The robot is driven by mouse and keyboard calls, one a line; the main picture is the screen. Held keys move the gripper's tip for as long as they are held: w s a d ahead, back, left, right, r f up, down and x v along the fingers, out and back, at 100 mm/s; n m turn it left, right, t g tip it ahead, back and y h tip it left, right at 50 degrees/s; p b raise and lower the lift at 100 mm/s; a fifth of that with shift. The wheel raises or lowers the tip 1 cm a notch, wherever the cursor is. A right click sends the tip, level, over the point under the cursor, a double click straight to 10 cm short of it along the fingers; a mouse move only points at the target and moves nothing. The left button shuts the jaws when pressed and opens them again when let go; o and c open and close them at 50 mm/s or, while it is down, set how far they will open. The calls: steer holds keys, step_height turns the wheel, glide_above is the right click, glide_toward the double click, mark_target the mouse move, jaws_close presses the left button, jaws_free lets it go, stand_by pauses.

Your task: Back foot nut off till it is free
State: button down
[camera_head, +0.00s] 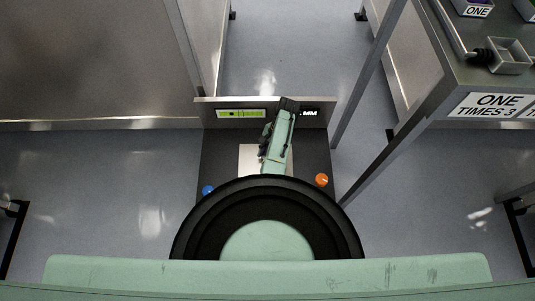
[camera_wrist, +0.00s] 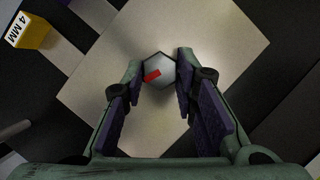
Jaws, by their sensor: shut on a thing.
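In the wrist view the foot nut (camera_wrist: 160,73) is a grey hexagon with a red mark on its face. It sits over a pale square plate (camera_wrist: 95,85). My gripper (camera_wrist: 159,68) is shut on the nut, with one fingertip at each side of it. I cannot tell from this angle how far the nut stands off the plate. In the head view the pale plate (camera_head: 248,158) shows beside my gripper (camera_head: 268,150); the nut is hidden there by my arm.
A dark panel carries a blue knob (camera_head: 207,190), an orange knob (camera_head: 321,180) and a lit display (camera_head: 241,113). A yellow "4 MM" block (camera_wrist: 30,31) lies near the plate. A metal table (camera_head: 480,75) with a grey tray (camera_head: 508,56) stands right. Grey floor is clear at left.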

steer(key=shift+n+g, duration=0.3)
steer(key=shift+n, duration=0.6)
steer(key=shift+h, duration=0.3)
steer(key=c, duration=1.3)
jaws_free()
steer(key=shift+w, duration=0.1)
steer(key=v, duration=1.2)
